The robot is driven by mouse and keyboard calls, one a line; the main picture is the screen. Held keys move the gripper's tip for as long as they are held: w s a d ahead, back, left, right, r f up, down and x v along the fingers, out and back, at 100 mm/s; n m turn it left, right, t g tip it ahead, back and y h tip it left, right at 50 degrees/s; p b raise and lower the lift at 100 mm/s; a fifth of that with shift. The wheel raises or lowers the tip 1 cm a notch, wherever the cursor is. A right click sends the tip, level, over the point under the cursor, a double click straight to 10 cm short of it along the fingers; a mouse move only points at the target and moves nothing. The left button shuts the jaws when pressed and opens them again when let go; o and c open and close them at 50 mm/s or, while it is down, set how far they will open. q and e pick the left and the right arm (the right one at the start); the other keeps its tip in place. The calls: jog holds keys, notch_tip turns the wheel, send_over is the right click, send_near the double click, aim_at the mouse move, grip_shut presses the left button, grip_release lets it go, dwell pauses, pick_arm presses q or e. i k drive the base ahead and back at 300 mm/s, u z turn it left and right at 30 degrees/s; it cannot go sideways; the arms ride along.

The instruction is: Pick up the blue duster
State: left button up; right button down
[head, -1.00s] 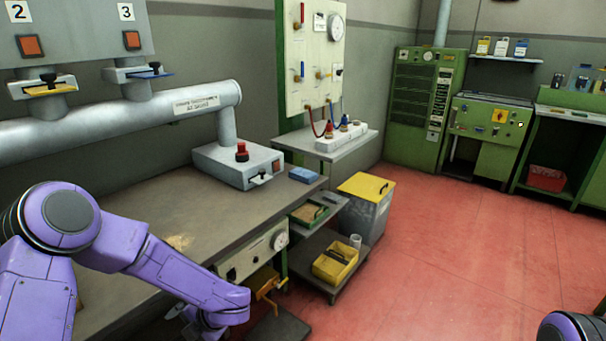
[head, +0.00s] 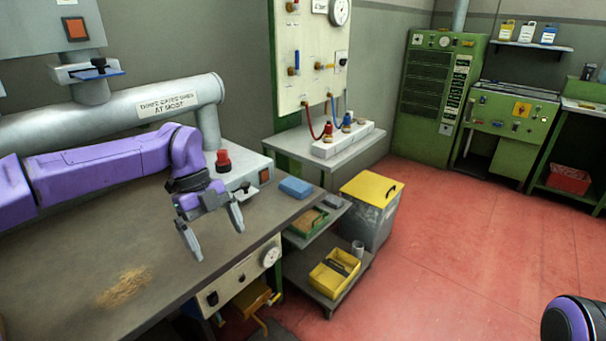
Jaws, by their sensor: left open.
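The blue duster (head: 296,187) is a small flat block lying on the workbench (head: 70,250) near its right end, beside the grey box with the red button. My left gripper (head: 218,243) is over the bench, to the left of the duster and nearer to me. Its two fingers point down and stand apart with nothing between them. The duster is in full view and apart from the gripper. My right gripper is out of the picture; only a part of my right arm shows at the lower right.
The red-button box (head: 240,176) stands behind my left gripper. A pile of brown crumbs (head: 124,287) lies on the bench. Right of the bench are a low trolley with a yellow tray (head: 334,272) and a yellow-lidded bin (head: 371,187). Red floor is open at right.

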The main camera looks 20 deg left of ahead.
aim_at(293, 187)
jog(key=i, duration=1.35)
